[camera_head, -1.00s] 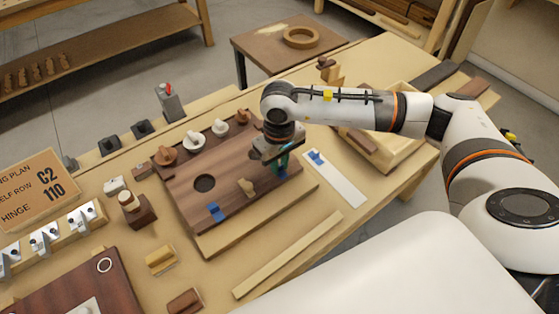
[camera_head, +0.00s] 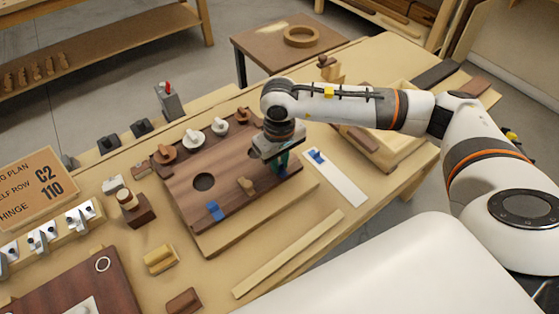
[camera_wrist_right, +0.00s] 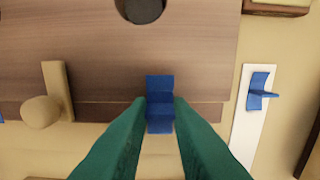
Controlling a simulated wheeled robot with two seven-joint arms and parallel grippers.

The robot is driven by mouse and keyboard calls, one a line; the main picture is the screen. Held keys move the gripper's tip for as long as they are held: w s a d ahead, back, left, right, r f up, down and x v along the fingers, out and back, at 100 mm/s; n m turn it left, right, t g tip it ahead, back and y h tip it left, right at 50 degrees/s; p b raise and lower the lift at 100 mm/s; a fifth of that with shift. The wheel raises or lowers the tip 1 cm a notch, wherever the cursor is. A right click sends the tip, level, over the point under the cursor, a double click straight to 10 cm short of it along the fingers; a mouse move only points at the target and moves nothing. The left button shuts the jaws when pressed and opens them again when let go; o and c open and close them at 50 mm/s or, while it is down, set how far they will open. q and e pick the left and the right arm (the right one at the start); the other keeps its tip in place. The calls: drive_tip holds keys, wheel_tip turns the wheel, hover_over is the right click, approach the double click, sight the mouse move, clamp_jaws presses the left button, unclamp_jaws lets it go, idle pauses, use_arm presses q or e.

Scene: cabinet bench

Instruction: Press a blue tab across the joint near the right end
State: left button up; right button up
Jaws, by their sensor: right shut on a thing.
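My right gripper (camera_head: 281,166) is over the right end of the dark wooden panel (camera_head: 235,175). Its green fingers are shut on a blue tab (camera_wrist_right: 160,104). In the right wrist view that tab lies across the joint between the wide panel (camera_wrist_right: 60,45) and the narrow strip (camera_wrist_right: 100,112) along its edge. Whether it is pressed flat cannot be told. Another blue tab (camera_head: 214,211) sits across the joint near the left end. A third blue tab (camera_head: 317,157) lies on a white strip (camera_head: 338,180), right of the panel. My left gripper is not in view.
A wooden knob piece (camera_head: 246,186) stands at the joint, between the two tabs; it also shows in the right wrist view (camera_wrist_right: 45,108). Several knobs (camera_head: 192,138) line the panel's back edge. A wooden tray (camera_head: 390,150) stands behind the white strip. A pale stick (camera_head: 290,255) lies in front.

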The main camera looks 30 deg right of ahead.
drive_tip(key=shift+b, duration=0.35)
idle(0.6)
drive_tip(key=shift+c, duration=0.7)
drive_tip(key=shift+f+b, duration=0.4)
drive_tip(key=shift+b, duration=0.05)
drive_tip(key=shift+s+f+b, duration=0.2)
drive_tip(key=shift+b, duration=0.25)
idle(2.3)
drive_tip(key=shift+b, duration=0.3)
idle(0.4)
drive_tip(key=shift+r, duration=0.1)
drive_tip(key=o, duration=0.9)
drive_tip(key=shift+w, duration=0.15)
drive_tip(key=shift+o, duration=0.7)
drive_tip(key=shift+r, duration=0.1)
